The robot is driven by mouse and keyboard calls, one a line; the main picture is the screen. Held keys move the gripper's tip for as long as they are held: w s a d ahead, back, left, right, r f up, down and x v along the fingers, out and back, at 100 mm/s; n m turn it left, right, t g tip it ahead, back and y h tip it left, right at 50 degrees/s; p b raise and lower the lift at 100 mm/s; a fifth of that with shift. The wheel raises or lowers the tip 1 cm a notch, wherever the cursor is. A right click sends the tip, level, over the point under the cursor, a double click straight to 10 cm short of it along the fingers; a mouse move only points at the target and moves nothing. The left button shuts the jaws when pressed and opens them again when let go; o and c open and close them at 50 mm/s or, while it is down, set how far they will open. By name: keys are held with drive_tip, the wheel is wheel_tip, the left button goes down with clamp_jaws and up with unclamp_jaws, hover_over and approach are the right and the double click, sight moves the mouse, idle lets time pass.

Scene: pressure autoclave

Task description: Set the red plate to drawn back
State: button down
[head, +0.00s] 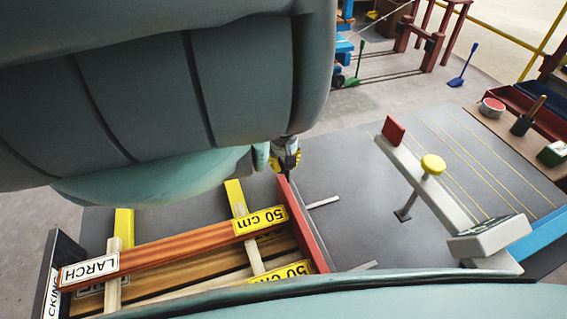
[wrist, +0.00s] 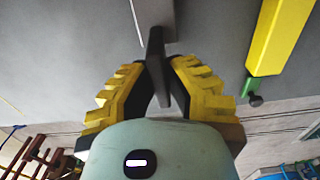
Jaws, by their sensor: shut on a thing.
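The long red plate (head: 303,225) stands on edge across the right ends of the boards in the head view. My gripper (head: 286,168) is at its upper end, partly hidden by my arm. In the wrist view my gripper (wrist: 160,78) has its yellow ridged fingers closed around a dark upright handle (wrist: 157,48). The handle runs up to a light grey block (wrist: 153,12). How the handle joins the red plate is hidden.
Orange and pale boards (head: 185,245) with labels lie left of the plate. Right of it the grey table has clear room around thin light strips (head: 323,202). Further right are a long grey rail (head: 445,205), a small red end piece (head: 393,130) and a yellow knob (head: 433,164).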

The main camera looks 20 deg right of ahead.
drive_tip(key=shift+d, duration=0.1)
drive_tip(key=shift+w+d+f+b, duration=0.1)
drive_tip(key=shift+d+f+b, duration=0.1)
drive_tip(key=shift+d+b, duration=0.2)
drive_tip(key=d+b, duration=0.8)
drive_tip(key=d, duration=0.1)
drive_tip(key=shift+w+d+f, duration=0.1)
drive_tip(key=shift+w+f, duration=0.05)
drive_tip(key=shift+d, duration=0.15)
drive_tip(key=shift+r, duration=0.25)
drive_tip(key=c, duration=1)
unclamp_jaws()
drive_tip(key=shift+d+r, duration=0.1)
drive_tip(key=shift+d, duration=0.05)
drive_tip(key=shift+r, duration=0.15)
